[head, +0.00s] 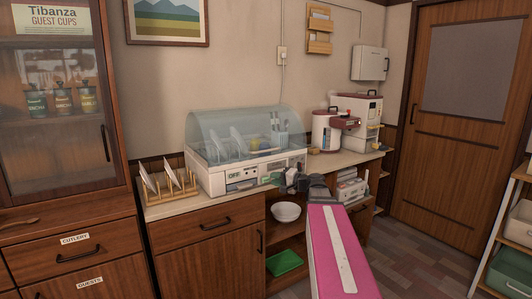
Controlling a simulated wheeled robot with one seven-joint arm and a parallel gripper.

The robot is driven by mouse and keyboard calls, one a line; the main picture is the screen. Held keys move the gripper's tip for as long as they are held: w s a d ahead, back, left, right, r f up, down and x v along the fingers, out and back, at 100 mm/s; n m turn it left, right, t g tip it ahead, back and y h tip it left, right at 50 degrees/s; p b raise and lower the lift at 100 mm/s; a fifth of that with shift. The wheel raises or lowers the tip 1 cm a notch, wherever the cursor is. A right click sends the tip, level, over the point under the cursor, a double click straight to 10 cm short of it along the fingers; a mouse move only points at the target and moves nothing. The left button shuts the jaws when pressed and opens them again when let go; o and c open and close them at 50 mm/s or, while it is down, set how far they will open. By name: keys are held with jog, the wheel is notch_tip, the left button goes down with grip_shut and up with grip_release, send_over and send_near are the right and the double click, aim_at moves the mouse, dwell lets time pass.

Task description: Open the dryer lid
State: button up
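The dish dryer (238,184) stands on the counter, a white base with a front panel that reads "OFF". Its clear bluish lid (222,124) is down over the base. Plates, a bowl and utensils show through it. My gripper (282,180) is at the front right of the dryer, near its base and below the lid. It is dark and small in this view, and I cannot tell whether its fingers are open or touching the dryer. My pink arm reaches up to it from the bottom right.
A wooden plate rack (172,190) with plates stands left of the dryer. A white and red pot (325,132) and a coffee machine (359,122) stand to the right. A white bowl (286,212) and green tray (284,262) sit on shelves below. A tall cabinet (62,150) is at left.

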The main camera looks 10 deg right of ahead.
aim_at(267, 151)
jog(key=w+d+r+m+t+y, duration=0.1)
jog(key=d+r+m+t, duration=0.15)
jog(key=d+r, duration=0.4)
jog(key=shift+n+t, duration=0.35)
jog(key=shift+n, duration=0.1)
jog(key=x, duration=0.8)
jog(key=r+x, duration=0.1)
jog(key=x, duration=0.3)
jog(key=shift+s+a, duration=0.35)
jog(key=shift+s, duration=0.05)
grip_shut()
